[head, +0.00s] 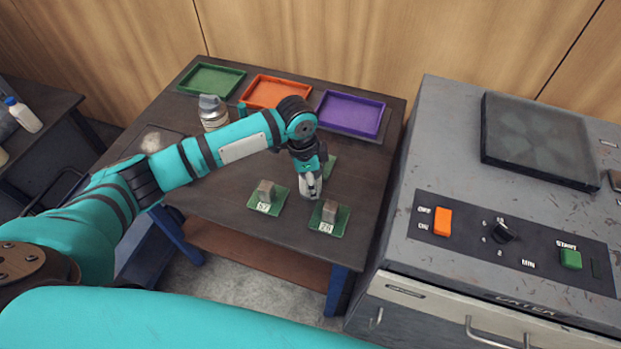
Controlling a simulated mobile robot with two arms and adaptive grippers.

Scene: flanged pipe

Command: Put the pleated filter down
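My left gripper (313,187) points down over the front right part of the dark table, close above the green cards there. Its grey fingertips are small in the picture, and I cannot tell whether they are open or shut on something. I cannot make out a pleated filter for certain. Two green cards (253,205) (321,227) with number labels each carry a small grey block (265,191) (329,211). Another green card (331,163) is partly hidden behind the gripper. My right gripper is not in view.
Green (239,73), orange (255,104) and purple (378,114) trays stand along the back of the table. A grey canister (213,118) stands behind my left arm. A machine (408,257) with an orange switch (442,221) and green button (570,259) stands right of the table.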

